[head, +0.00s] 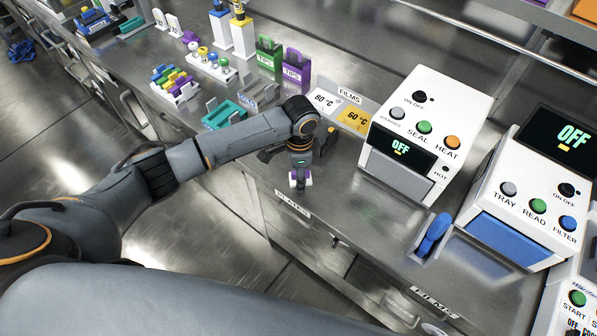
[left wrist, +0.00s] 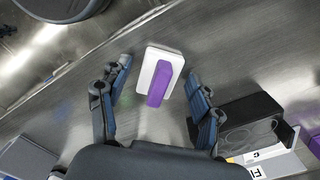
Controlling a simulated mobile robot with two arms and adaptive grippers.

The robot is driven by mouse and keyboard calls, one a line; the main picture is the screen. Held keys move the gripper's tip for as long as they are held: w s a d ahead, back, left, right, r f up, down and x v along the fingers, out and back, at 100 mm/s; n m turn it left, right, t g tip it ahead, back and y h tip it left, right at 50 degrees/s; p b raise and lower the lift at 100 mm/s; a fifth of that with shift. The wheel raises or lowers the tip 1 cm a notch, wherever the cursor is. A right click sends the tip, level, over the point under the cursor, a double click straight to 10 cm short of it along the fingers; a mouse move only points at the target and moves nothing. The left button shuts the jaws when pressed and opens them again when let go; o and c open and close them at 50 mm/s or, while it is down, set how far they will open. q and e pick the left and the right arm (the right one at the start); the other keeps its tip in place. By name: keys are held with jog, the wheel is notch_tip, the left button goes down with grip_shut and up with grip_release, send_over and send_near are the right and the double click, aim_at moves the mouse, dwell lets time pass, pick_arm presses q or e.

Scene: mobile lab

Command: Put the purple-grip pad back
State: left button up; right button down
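The purple-grip pad is a small white block with a purple grip on top. It lies on the steel bench near the PLATES label in the head view (head: 301,181), partly hidden by my left gripper. In the left wrist view the pad (left wrist: 153,58) lies ahead of the fingers with its grip facing the camera. My left gripper (head: 299,166) points down over the pad. Its fingers are spread on either side of it in the left wrist view (left wrist: 159,72), with gaps on both sides and no visible contact. My right gripper is not in view.
A sealer (head: 425,130) with lit OFF display stands right of my left gripper; a reader (head: 530,190) is further right. A dark box (left wrist: 245,120) is close to the right finger. Bare bench lies before the sealer.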

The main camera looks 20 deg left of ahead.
pick_arm(q)
notch_tip(320, 180, up, 12)
jog(key=shift+r+b, duration=0.2)
jog(key=shift+b, duration=0.25)
jog(key=shift+d+f, duration=0.1)
jog(key=shift+d, duration=0.05)
dwell(0.5)
